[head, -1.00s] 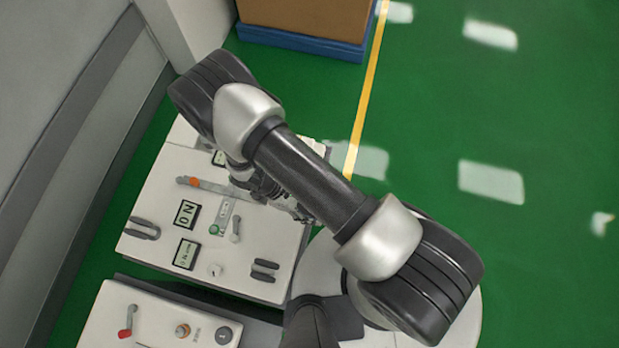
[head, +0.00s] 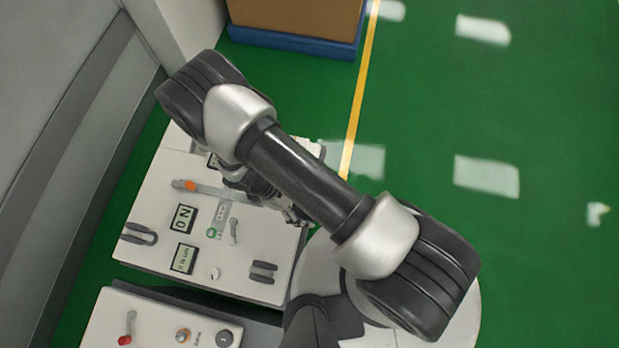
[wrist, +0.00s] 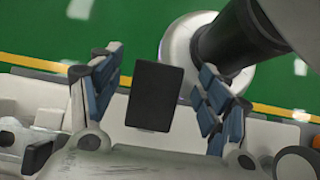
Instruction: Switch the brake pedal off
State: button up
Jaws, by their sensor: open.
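In the wrist view a black rectangular pad (wrist: 155,96), which looks like the brake pedal, stands out past the edge of the pale cart between my fingers. My gripper (wrist: 158,65) is open, with one blue-padded finger on each side of the pad. Gaps show on both sides, so neither finger appears to touch it. In the head view my gripper (head: 292,213) is at the right edge of the white cart (head: 150,200), partly hidden under my arm. The pad cannot be made out there. Whether the brake is on or off cannot be told.
A second cart (head: 155,318) with a red-tipped lever stands close in front. A grey wall bounds the left. Green floor (head: 480,120) is open at right.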

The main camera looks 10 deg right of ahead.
jog(key=v, duration=1.1)
jog(key=shift+d, duration=0.1)
jog(key=w+d+r+m+t+y, duration=0.1)
jog(key=w+d+r+m+y, duration=0.1)
jog(key=r, duration=0.6)
jog(key=w+d+r+m+y, duration=0.2)
jog(key=r+m, duration=0.1)
jog(key=r, duration=0.6)
jog(key=w+d+r+m+t+y, duration=0.1)
jog(key=w+d+r+m+y, duration=0.15)
jog(key=r, duration=0.55)
jog(key=s+d+r+m+t, duration=0.2)
jog(key=s+d+r+m, duration=0.1)
jog(key=s+d+r, duration=0.2)
jog(key=s+d+r+m+t+y, duration=0.1)
jog(key=s+d+r+m+t, duration=0.2)
jog(key=r, duration=0.7)
jog(key=s+d, duration=0.2)
jog(key=d, duration=0.1)
jog(key=shift+s+d, duration=0.3)
